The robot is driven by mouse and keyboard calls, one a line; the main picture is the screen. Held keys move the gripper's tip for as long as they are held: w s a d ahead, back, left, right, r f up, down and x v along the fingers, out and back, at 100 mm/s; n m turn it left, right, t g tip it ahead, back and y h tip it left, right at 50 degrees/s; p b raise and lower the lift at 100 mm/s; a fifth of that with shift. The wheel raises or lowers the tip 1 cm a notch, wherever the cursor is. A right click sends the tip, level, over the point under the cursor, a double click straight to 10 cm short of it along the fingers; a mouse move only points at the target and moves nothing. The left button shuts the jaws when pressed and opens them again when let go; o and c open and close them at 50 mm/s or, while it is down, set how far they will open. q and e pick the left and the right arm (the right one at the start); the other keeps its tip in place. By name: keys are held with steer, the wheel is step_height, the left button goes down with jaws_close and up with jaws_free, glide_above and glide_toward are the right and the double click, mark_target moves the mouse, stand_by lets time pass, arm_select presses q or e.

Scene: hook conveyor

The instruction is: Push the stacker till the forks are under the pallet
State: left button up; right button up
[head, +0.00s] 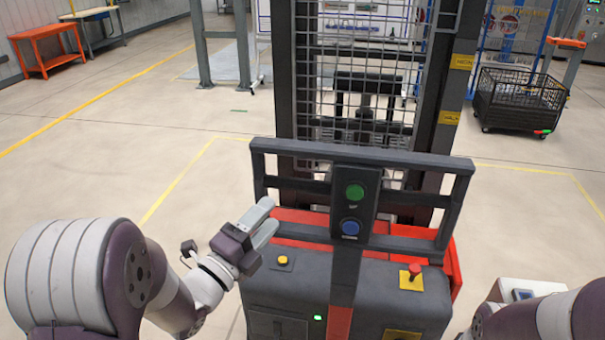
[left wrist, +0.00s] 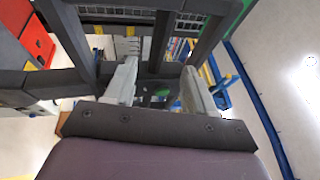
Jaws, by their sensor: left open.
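The stacker (head: 393,290) stands right in front of me, with a dark grey body, red trim and a tall mast (head: 448,110) with wire mesh. Its dark push frame (head: 365,152) carries a panel with a green button (head: 354,191) and a blue button (head: 351,226). My left gripper (head: 268,215) is open and empty at the left end of the push frame; I cannot tell if it touches. In the left wrist view, my left gripper (left wrist: 162,85) has its fingers apart, with dark frame bars (left wrist: 160,45) beyond them. My right gripper is out of view. The forks are hidden and I cannot make out a pallet.
A black mesh cart (head: 520,98) stands at the right back. An orange table (head: 45,50) is at the far left wall. Grey posts (head: 202,45) stand behind the stacker's left side. Floor with yellow lines is clear left and right of the stacker.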

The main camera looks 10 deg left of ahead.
mark_target(292, 189)
arm_select(q)
steer(key=p+x, duration=0.5)
steer(key=x, duration=0.6)
steer(key=shift+w+d+r, duration=0.1)
steer(key=shift+w, duration=0.15)
steer(key=shift+w+d+p, duration=0.15)
steer(key=shift+w+p, duration=0.2)
jaws_close()
